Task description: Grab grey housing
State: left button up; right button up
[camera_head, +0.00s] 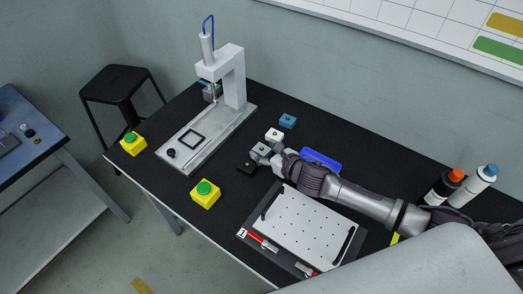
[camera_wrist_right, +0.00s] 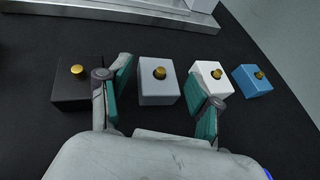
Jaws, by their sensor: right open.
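The grey housing (camera_wrist_right: 157,90), a small block with a brass knob on top, stands on the black tabletop between the two teal fingers of my right gripper (camera_wrist_right: 160,92). The fingers are apart, and a gap shows on each side of the block. In the head view the grey housing (camera_head: 260,149) is partly hidden by my right gripper (camera_head: 268,155). My left gripper is not in view.
In the same row stand a black housing (camera_wrist_right: 78,83), a white housing (camera_wrist_right: 211,76) and a blue housing (camera_wrist_right: 252,82). The white one is close behind a finger. A gantry screwdriver (camera_head: 235,85) stands behind. A perforated plate (camera_head: 305,225) lies in front.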

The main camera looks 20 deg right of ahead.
jog(key=shift+w+a+f, duration=0.1)
jog(key=shift+w+f, duration=0.05)
jog(key=shift+w, duration=0.1)
jog(key=c, duration=1.1)
